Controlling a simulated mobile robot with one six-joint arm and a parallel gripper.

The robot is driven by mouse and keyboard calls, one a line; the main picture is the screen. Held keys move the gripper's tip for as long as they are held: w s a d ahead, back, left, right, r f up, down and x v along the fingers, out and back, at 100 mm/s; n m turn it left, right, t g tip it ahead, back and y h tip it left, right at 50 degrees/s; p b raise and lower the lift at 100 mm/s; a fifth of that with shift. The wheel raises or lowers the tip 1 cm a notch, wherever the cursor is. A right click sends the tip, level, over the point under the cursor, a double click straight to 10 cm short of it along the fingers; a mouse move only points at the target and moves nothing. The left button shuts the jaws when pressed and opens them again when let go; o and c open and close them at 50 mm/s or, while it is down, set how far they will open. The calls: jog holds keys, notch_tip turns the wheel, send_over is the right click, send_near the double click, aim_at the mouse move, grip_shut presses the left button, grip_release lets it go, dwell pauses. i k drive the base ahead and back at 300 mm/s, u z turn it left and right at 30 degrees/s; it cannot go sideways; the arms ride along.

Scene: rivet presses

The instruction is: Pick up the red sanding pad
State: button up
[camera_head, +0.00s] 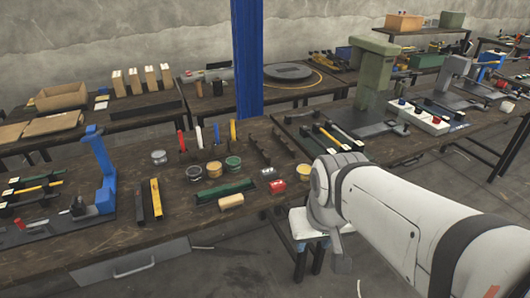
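A small red block (277,187), which looks like the red sanding pad, lies near the front right edge of the wooden bench (200,228). A small grey-white piece (268,173) lies just behind it, and a beige block (231,201) lies to its left. My white arm reaches in from the lower right, with its bend just right of the red block. I cannot make out my gripper's fingers. Nothing covers the red block's visible face.
Round tins (233,163), a green strip (224,190) and a yellow bar (156,198) lie around the pad. A blue press (102,170) stands at the left and a green press (374,75) at the back right. A blue post (247,60) rises behind the bench.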

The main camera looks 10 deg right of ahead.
aim_at(277, 187)
jog(key=z, duration=0.1)
jog(key=k, duration=0.45)
jog(key=u, duration=0.15)
jog(key=i, duration=1.35)
jog(key=z, duration=0.65)
